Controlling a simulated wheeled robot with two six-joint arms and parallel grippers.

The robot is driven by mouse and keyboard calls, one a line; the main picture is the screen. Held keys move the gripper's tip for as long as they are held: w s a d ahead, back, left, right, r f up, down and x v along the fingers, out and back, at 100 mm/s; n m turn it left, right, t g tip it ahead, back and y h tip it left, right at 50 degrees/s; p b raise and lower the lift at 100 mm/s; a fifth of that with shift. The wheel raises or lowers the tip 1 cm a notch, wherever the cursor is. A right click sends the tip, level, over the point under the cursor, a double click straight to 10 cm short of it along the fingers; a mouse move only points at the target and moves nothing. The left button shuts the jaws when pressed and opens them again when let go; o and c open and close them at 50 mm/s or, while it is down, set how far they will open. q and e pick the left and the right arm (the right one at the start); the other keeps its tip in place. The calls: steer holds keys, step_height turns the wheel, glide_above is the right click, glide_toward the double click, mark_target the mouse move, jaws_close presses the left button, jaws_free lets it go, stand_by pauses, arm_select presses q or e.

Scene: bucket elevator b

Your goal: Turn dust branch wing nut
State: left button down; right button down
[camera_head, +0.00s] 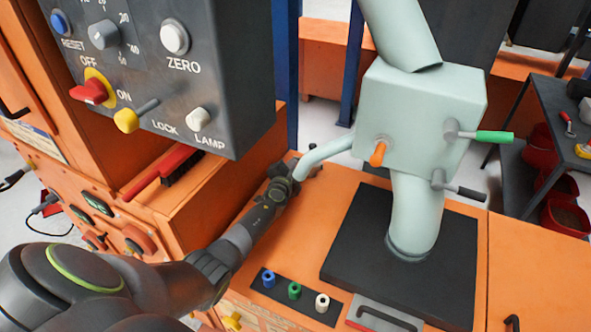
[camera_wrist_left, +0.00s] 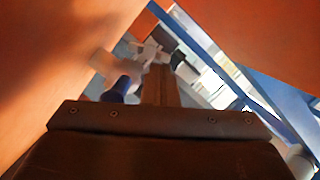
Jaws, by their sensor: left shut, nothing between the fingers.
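The pale green dust branch pipe (camera_head: 325,152) slopes down to the left from the pale green box (camera_head: 415,110). An orange knob-like piece (camera_head: 378,153) sits on the box's front face beside it; I cannot tell whether this is the wing nut. My left gripper (camera_head: 291,174) is at the low end of the branch, at the edge of the orange cabinet, and hides what is there. I cannot tell whether it touches the pipe. In the left wrist view its fingers (camera_wrist_left: 160,84) are together with nothing between them. No wing nut shows clearly. My right gripper is out of view.
A grey control box (camera_head: 170,70) with knobs and levers hangs at upper left, above a red brush (camera_head: 165,175). Green (camera_head: 493,137) and black (camera_head: 468,192) handles stick out of the pale box. Blue, green and white knobs (camera_head: 295,291) stand in front. Orange walls flank the wrist view.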

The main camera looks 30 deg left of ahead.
arm_select(q)
steer(key=shift+a, duration=0.1)
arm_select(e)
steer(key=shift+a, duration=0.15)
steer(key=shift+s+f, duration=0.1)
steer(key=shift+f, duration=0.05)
arm_select(q)
steer(key=shift+n, duration=0.4)
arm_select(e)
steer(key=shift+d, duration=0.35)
arm_select(q)
steer(key=shift+a, duration=0.1)
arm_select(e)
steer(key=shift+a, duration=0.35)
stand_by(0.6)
arm_select(q)
steer(key=shift+a+n+h, duration=0.1)
steer(key=shift+n+h, duration=0.2)
steer(key=shift+n, duration=0.1)
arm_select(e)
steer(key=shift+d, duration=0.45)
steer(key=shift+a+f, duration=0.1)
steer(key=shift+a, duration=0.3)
arm_select(q)
steer(key=shift+s+a+n, duration=0.1)
steer(key=shift+n, duration=0.2)
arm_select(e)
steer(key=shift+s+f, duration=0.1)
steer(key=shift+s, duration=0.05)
